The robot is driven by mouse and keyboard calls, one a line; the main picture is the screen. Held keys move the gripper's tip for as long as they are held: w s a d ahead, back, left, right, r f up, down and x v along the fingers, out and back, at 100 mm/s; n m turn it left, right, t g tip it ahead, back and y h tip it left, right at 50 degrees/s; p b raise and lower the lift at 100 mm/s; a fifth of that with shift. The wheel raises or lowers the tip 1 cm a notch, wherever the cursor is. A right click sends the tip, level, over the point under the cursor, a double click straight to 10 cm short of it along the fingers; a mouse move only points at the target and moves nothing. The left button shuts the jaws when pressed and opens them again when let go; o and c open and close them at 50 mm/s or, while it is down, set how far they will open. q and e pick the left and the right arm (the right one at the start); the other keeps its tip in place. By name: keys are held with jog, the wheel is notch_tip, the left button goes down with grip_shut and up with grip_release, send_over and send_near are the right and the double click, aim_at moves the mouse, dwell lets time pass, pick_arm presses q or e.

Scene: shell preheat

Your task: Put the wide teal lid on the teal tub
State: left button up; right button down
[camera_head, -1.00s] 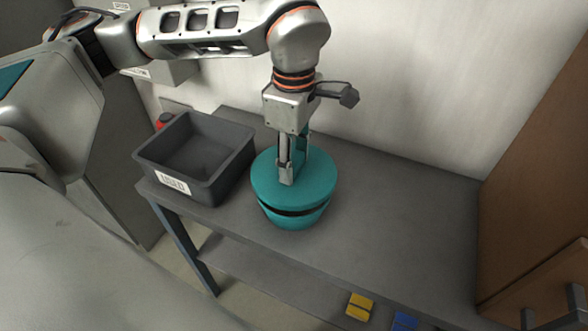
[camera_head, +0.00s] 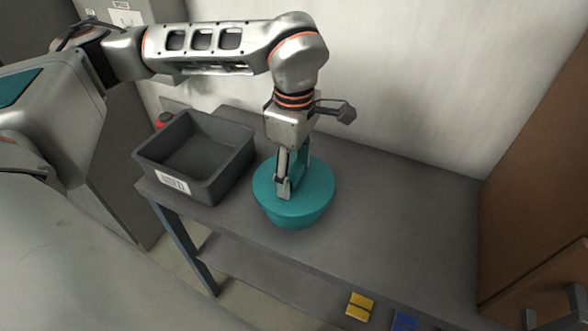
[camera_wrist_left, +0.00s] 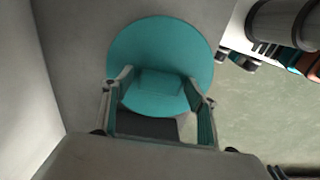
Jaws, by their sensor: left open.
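The wide teal lid (camera_head: 316,196) lies on top of the teal tub (camera_head: 300,222) on the grey table. No dark gap shows between them, and the lid looks level. Only the tub's lower wall shows below the lid's rim. My left gripper (camera_head: 293,180) points down over the lid's middle, with its fingertips close to the lid's top. In the left wrist view, the open fingers stand apart on either side of the lid's raised teal grip (camera_wrist_left: 158,84), with the round lid (camera_wrist_left: 160,40) beneath. My right gripper does not show.
A dark grey open bin (camera_head: 208,188) with a white label stands left of the tub, close to it. A red object (camera_head: 164,119) is behind the bin. The table (camera_head: 400,215) is clear on the right. A wall is behind, and a brown cabinet (camera_head: 535,190) is at right.

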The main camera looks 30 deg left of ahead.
aim_at(294, 171)
pick_arm(q)
notch_tip(294, 171, up, 12)
jog(key=shift+r, duration=0.2)
dwell(0.8)
